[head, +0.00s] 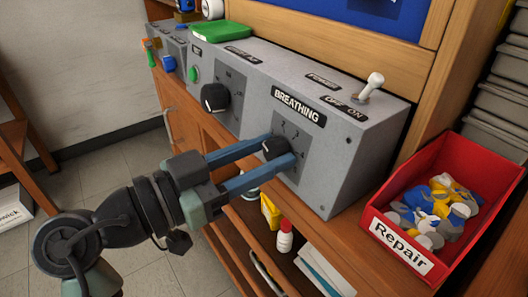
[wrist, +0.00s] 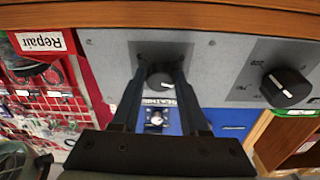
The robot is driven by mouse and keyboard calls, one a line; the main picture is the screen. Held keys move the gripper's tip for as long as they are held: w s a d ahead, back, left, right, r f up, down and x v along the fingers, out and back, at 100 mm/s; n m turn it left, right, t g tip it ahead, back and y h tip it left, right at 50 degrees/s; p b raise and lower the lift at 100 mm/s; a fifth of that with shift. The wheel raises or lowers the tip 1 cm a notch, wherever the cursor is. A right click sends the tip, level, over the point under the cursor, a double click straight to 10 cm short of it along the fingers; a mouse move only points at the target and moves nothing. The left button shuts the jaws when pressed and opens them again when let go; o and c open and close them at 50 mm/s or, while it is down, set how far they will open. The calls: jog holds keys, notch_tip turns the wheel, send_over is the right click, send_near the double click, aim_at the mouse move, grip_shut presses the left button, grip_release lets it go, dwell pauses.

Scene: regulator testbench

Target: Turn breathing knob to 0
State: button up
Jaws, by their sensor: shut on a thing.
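The black breathing knob (head: 275,148) is on the sloped front of the grey test box, below the "BREATHING" label (head: 298,107). My gripper (head: 282,149) reaches it from the left, with one blue finger on each side, shut on the knob. In the wrist view the knob (wrist: 159,77) sits between the two dark fingertips of my gripper (wrist: 160,75). A pale mark shows on the knob's face there, but I cannot read which number it points to. The fingers partly hide the dial plate and its marks.
A second black knob (head: 214,97) is farther left on the box (head: 340,145). A white power switch (head: 371,86) stands on top. A red "Repair" bin (head: 402,258) with loose parts is at the right. Wooden shelves with bottles lie below.

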grip_shut()
jog(key=shift+n+p, duration=0.3)
jog(key=shift+p, duration=0.1)
jog(key=n+p, duration=0.3)
jog(key=n+t+y+p, duration=0.1)
jog(key=n+p, duration=0.1)
jog(key=shift+s+r, duration=0.1)
jog(key=shift+r, duration=0.2)
jog(key=n+y+p, duration=0.1)
jog(key=n+p, duration=0.3)
jog(key=p, duration=0.1)
jog(key=shift+d, duration=0.1)
jog(key=shift+f+n+t+p, duration=0.15)
jog(key=shift+n+t+p, duration=0.15)
jog(key=shift+n+p, duration=0.5)
jog(key=shift+f+n, duration=0.15)
jog(key=shift+n, duration=0.15)
jog(key=o, duration=0.9)
grip_release()
